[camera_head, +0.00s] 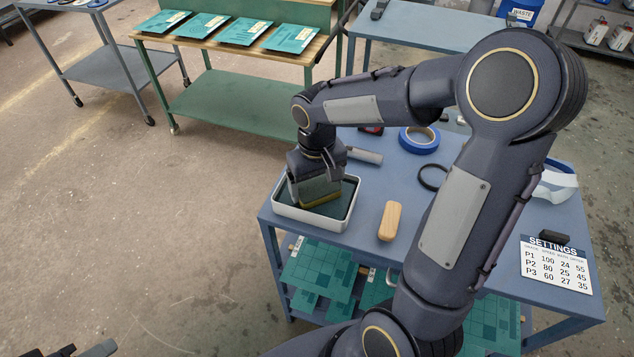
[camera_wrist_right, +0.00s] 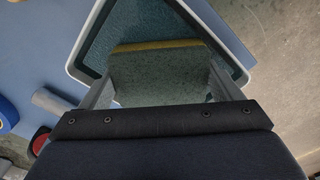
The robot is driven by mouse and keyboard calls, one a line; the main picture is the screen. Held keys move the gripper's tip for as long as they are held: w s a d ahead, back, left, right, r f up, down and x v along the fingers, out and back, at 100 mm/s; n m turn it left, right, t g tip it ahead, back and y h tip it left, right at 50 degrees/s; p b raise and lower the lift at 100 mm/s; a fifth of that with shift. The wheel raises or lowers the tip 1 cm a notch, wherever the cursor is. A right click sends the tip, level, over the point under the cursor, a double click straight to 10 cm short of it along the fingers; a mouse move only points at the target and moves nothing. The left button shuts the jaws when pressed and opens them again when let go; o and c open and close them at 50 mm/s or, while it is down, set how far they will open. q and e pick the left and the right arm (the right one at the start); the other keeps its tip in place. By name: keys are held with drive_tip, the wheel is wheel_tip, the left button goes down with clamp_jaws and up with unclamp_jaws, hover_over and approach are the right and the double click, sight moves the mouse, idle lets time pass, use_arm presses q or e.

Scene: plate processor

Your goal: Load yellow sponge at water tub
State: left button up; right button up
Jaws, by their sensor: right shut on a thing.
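The water tub (camera_head: 281,211) is a white-rimmed rectangular tray with dark teal water, at the left end of the blue table. The sponge (camera_head: 322,199) has a yellow layer and a grey-green face. My right gripper (camera_head: 316,190) is shut on it and holds it within the tub's outline. In the right wrist view the sponge (camera_wrist_right: 160,72) sits between the two fingers, in front of the tub's water (camera_wrist_right: 130,24). I cannot tell how deep the sponge sits. Part of my left gripper (camera_head: 85,350) shows at the bottom left edge, mostly cut off.
On the blue table (camera_head: 352,222) are a wooden block (camera_head: 390,220), a grey cylinder (camera_head: 365,156), blue tape (camera_head: 419,140), a black ring (camera_head: 432,177) and a settings card (camera_head: 555,264). Green plates (camera_head: 320,270) lie on the shelf below. A green bench (camera_head: 235,103) stands behind.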

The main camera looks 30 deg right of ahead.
sight(317, 185)
idle(0.4)
wheel_tip(317, 185, up, 7)
drive_tip(key=p, duration=0.5)
drive_tip(key=shift+p, duration=0.4)
drive_tip(key=shift+s+f, duration=0.1)
idle(0.4)
